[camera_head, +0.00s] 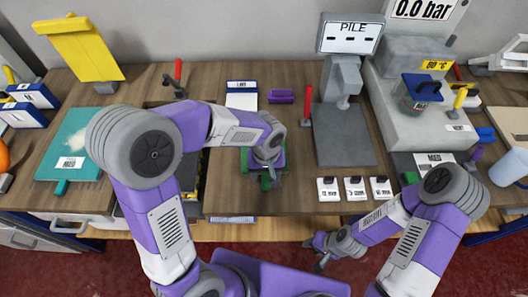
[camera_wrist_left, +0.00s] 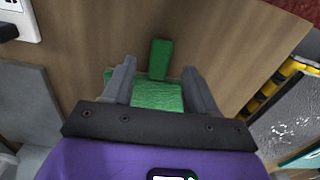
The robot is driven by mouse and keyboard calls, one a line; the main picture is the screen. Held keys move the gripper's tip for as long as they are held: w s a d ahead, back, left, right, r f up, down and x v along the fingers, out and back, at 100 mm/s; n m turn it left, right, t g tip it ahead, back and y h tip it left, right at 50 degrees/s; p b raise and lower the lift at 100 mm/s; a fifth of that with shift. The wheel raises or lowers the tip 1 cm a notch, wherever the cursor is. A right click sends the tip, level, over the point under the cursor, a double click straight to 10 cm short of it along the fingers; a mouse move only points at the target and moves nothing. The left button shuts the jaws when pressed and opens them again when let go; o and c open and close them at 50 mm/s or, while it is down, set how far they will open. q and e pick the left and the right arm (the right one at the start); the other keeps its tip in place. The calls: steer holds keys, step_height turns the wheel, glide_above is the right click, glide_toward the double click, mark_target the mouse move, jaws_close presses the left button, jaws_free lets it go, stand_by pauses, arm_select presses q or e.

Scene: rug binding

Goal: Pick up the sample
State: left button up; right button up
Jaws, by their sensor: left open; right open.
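A green piece (camera_wrist_left: 158,95) with a narrow upright-looking tab (camera_wrist_left: 160,58) lies on the wooden bench and appears to be the sample. In the left wrist view it sits between the two grey fingers of my left gripper (camera_wrist_left: 158,78), which is open, with a finger at either side. I cannot tell whether the fingers touch it. In the head view my left gripper (camera_head: 264,172) points down over the piece and hides most of it; only green edges show. My right gripper (camera_head: 322,252) is open and empty, low in front of the bench's front edge.
A teal board (camera_head: 75,140) with a green tab lies at left. A grey stand (camera_head: 345,135) with a PILE display stands at centre right. Three small white cards (camera_head: 354,188) lie in front of it. A purple block (camera_head: 281,96) and a red-handled tool (camera_head: 307,104) lie behind.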

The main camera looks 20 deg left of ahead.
mark_target(266, 181)
arm_select(q)
step_height(266, 181, down, 3)
steer(key=shift+w+f+b, duration=0.1)
steer(key=shift+f+b, duration=0.05)
steer(key=shift+b, duration=0.15)
steer(key=shift+c, duration=0.4)
jaws_close()
